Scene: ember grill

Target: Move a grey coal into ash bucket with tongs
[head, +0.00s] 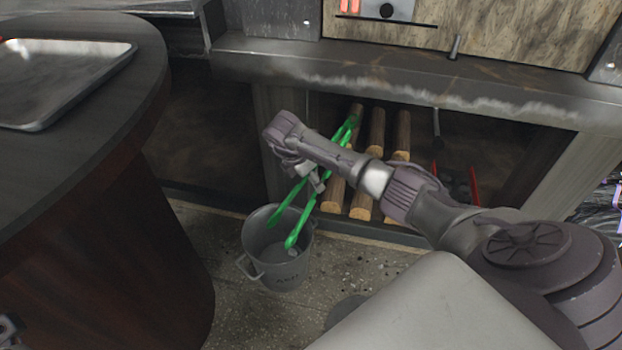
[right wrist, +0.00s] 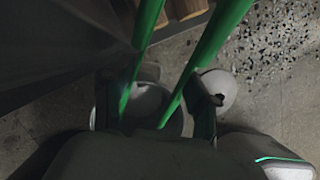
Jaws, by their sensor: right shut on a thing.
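My right gripper (head: 312,180) is shut on the green tongs (head: 305,213), which point down over the ash bucket (head: 249,238). The bucket is grey metal, stands upright on the floor and carries dark lettering on its front. The two tong tips are apart, at the bucket's mouth. A small light grey lump (head: 292,252) shows just below the right tip, inside the bucket's outline. It looks like the grey coal; I cannot tell whether it touches the tongs. The right wrist view shows the tongs (right wrist: 207,52) between my fingers. At the lower left edge, a dark sliver may be my left gripper (head: 8,328).
A dark round-ended counter (head: 150,110) with a metal tray (head: 75,98) stands at left, close to the bucket. Behind are a stone ledge (head: 400,75) and shelf with several logs (head: 376,135). A red-edged container (head: 475,187) sits right of them. Speckled floor shows around the bucket.

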